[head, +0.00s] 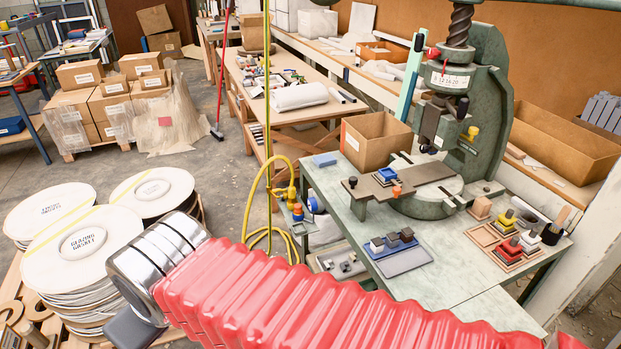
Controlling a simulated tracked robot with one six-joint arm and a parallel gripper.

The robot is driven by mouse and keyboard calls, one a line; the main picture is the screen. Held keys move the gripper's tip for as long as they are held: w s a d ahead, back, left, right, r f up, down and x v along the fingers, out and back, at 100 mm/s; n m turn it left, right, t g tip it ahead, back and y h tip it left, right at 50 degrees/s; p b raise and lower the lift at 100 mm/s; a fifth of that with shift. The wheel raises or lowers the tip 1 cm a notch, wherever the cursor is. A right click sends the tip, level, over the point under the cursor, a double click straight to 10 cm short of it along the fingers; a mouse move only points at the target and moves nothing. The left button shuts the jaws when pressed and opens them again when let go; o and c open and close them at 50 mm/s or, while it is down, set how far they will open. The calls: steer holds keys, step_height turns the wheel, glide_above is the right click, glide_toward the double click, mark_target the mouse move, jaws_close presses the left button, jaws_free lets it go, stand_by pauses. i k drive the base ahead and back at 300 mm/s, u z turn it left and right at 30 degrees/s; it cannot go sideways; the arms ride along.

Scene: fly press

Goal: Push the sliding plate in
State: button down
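The sliding plate (428,174) is a flat grey-brown bar on the fly press, under its ram (437,128). It runs across the round green press bed (428,206) and sticks out well past the bed to the left. A black knob (352,182) stands at its outer left end. A blue piece (384,175) and an orange piece (396,191) sit on or beside the plate. My gripper (133,328) shows only as a dark grey part below my silver wrist at lower left, far from the plate. Its fingers cannot be made out.
The press stands on a green bench (465,262) with a blue tray of blocks (391,243), wooden trays of coloured blocks (505,247) and a cardboard box (375,140). A yellow hose (246,205) hangs left of the bench. Stacked white discs (75,245) stand at lower left.

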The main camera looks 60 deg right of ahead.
mark_target(366, 186)
steer(key=z, duration=0.2)
steer(key=i, duration=0.95)
steer(key=z, duration=0.3)
